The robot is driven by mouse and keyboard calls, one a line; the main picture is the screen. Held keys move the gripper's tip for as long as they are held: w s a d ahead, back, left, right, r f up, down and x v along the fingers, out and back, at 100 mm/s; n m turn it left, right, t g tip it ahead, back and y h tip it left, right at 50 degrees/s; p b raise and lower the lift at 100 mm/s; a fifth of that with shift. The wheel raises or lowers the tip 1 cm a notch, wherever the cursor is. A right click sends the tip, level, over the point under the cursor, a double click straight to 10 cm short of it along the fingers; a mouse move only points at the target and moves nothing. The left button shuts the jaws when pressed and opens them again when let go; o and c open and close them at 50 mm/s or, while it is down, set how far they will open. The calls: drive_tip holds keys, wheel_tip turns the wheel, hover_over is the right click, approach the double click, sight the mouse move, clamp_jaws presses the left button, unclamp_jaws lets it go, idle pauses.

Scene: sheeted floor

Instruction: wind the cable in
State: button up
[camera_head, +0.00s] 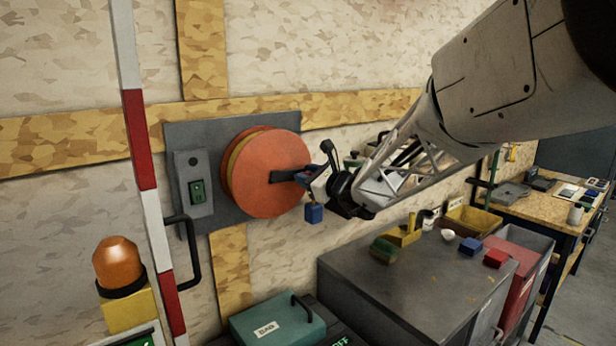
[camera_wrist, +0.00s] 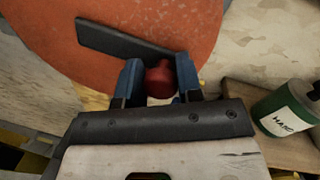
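An orange cable reel (camera_head: 262,180) is mounted on a grey wall plate. It also fills the upper part of the wrist view (camera_wrist: 200,35). A dark crank arm (camera_wrist: 125,42) crosses the reel's face and shows in the head view (camera_head: 287,176). At its end is a red knob (camera_wrist: 160,80). My gripper (camera_wrist: 160,82) has its two blue fingers on either side of the knob, which fills the gap between them. In the head view my gripper (camera_head: 312,193) is at the reel's right edge, and the knob cannot be made out there.
A grey control box with a green switch (camera_head: 197,192) sits left of the reel. A red-and-white pole (camera_head: 138,130) and orange beacon (camera_head: 118,262) stand at left. A grey cabinet (camera_head: 400,285) with small items is below right. A green bottle (camera_wrist: 286,108) shows at right in the wrist view.

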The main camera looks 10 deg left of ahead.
clamp_jaws()
drive_tip(key=shift+d+r, duration=0.1)
drive_tip(key=shift+r+n, duration=0.2)
drive_tip(key=shift+n, duration=0.2)
drive_tip(key=shift+w, duration=0.1)
drive_tip(key=o, duration=0.8)
unclamp_jaws()
drive_tip(key=shift+c, duration=0.2)
drive_tip(key=v, duration=0.8)
